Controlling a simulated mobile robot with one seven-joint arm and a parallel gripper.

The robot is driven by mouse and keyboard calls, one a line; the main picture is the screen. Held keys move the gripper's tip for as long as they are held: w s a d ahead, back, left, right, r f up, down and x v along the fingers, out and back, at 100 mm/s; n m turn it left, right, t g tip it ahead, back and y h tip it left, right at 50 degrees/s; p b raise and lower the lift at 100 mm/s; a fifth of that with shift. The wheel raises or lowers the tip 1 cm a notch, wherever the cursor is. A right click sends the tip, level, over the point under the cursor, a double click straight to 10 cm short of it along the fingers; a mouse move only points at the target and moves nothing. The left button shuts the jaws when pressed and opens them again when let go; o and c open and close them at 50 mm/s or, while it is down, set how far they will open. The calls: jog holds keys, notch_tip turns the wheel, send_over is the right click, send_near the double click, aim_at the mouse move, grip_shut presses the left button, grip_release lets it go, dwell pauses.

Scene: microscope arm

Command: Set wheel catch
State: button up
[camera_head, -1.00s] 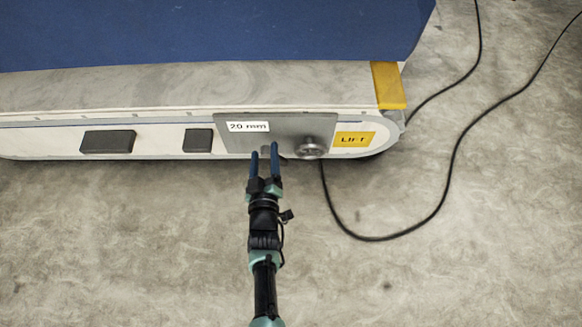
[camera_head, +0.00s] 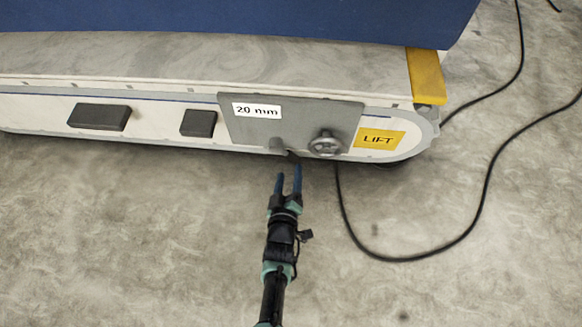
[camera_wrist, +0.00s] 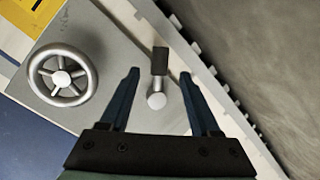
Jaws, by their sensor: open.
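A grey plate (camera_head: 345,112) on the side of the white machine base carries a spoked metal handwheel (camera_head: 325,144). The wheel is at left in the wrist view (camera_wrist: 62,75). A small catch (camera_head: 279,144) sits left of the wheel, near the plate's lower edge. In the wrist view the catch shows a round metal pivot (camera_wrist: 156,101) and a short arm with a black grip (camera_wrist: 160,60). My gripper (camera_head: 289,173) is open and empty just below the plate in the head view. In the wrist view its blue fingers (camera_wrist: 158,79) appear either side of the catch, with gaps on both sides.
A "20 mm" label (camera_head: 257,110) and a yellow LIFT label (camera_head: 379,139) mark the base. Two dark blocks (camera_head: 99,117) (camera_head: 199,123) stick out to the left. A black cable (camera_head: 400,260) loops on the floor at right. The floor (camera_head: 130,240) at left is clear.

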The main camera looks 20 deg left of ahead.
aim_at(291, 161)
jog(key=b+x, duration=0.3)
jog(key=x, duration=0.1)
jog(key=shift+f, duration=0.2)
jog(key=shift+w+a+b, duration=0.15)
jog(key=shift+w+b, duration=0.4)
grip_shut()
dwell(0.9)
